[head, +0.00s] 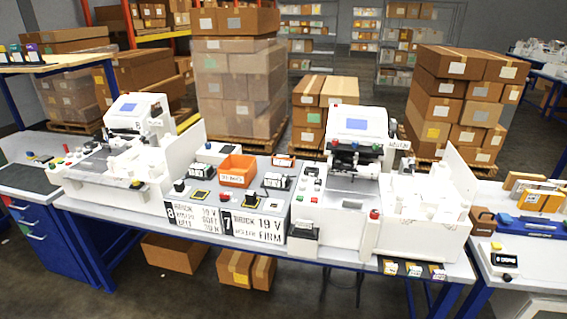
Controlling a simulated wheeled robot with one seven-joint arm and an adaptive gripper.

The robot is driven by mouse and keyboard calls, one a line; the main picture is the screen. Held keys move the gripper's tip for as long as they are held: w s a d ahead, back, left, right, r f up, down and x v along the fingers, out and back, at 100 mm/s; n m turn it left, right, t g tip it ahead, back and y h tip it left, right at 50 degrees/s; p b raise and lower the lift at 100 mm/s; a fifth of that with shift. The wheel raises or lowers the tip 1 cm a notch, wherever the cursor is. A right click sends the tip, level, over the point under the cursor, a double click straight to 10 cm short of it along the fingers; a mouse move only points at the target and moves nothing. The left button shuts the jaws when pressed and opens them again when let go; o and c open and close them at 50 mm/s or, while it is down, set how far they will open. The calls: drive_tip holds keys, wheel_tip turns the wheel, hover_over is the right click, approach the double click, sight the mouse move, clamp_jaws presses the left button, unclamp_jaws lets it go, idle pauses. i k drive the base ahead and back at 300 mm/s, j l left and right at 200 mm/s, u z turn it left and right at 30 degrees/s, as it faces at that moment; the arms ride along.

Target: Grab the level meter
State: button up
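No thing in the head view is clearly labelled as a level meter. A small black-and-white device with a display (504,260) lies on the right-hand table, near its left edge. It may be the level meter, but it is too small to tell. A long blue object (530,226) lies farther back on the same table; I cannot tell what it is. My gripper is not in view, and neither is my arm.
Two white plotter machines (124,165) (350,165) stand on the blue-framed middle table, with an orange bin (237,171) and label boards (255,226) between them. The right-hand table (545,275) has bare surface at its front. Cardboard boxes (173,252) lie under the middle table.

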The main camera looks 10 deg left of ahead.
sight(278, 161)
drive_tip(key=i+j, duration=1.35)
drive_tip(key=j, duration=0.15)
drive_tip(key=i+j, duration=0.65)
drive_tip(key=j, duration=0.15)
drive_tip(key=i+l+z, duration=0.05)
